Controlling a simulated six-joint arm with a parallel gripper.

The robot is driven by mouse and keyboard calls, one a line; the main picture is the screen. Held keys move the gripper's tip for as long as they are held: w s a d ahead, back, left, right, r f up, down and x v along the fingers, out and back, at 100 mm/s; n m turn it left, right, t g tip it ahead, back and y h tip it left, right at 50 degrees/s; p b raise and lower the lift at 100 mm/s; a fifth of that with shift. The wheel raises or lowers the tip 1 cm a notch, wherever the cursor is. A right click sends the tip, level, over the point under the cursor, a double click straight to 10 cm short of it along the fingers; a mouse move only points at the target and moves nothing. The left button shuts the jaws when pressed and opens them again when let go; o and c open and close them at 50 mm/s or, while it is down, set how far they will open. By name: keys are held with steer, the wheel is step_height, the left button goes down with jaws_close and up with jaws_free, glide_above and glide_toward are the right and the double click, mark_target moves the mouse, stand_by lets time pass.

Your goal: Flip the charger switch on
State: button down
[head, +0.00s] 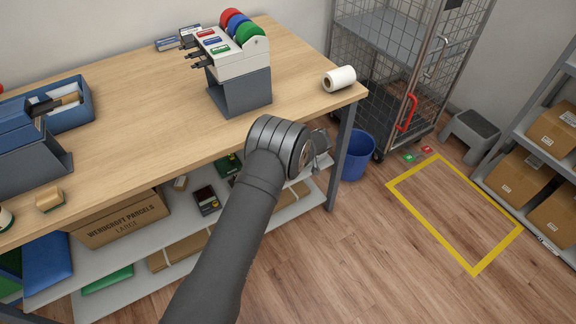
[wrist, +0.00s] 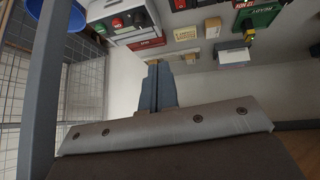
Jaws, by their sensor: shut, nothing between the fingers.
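My gripper (wrist: 157,70) is shut and empty, its two fingers together in the wrist view. In the head view it is largely hidden behind my arm, by the table's right front corner. A pale grey unit (wrist: 147,31) with a red and a green control is ahead and left of the fingertips in the wrist view, apart from them. In the head view, a dark unit (head: 206,200) and a green-edged one (head: 228,165) are on the under-table shelf. I cannot tell for certain which is the charger, or its switch's position.
The wooden table (head: 130,100) overhangs the lower shelf (head: 130,262). A table leg (head: 340,160) and a blue bin (head: 357,155) are close to my gripper. A large cardboard box (head: 115,217) is on the shelf. The floor in front is clear.

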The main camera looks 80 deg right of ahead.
steer(key=shift+n+t+y, duration=0.3)
steer(key=shift+t+y, duration=0.2)
steer(key=shift+t, duration=0.2)
steer(key=w+f, duration=0.2)
steer(key=f, duration=0.1)
steer(key=w+f, duration=0.1)
steer(key=shift+a+f, duration=0.15)
steer(key=shift+f, duration=0.05)
steer(key=x, duration=0.9)
steer(key=shift+w+f, duration=0.2)
steer(key=shift+f, duration=0.1)
steer(key=shift+s+f, duration=0.15)
steer(key=shift+f, duration=1.85)
steer(key=shift+f, duration=0.1)
steer(key=shift+s+a+f, duration=0.1)
steer(key=shift+f, duration=0.15)
steer(key=shift+r, duration=0.1)
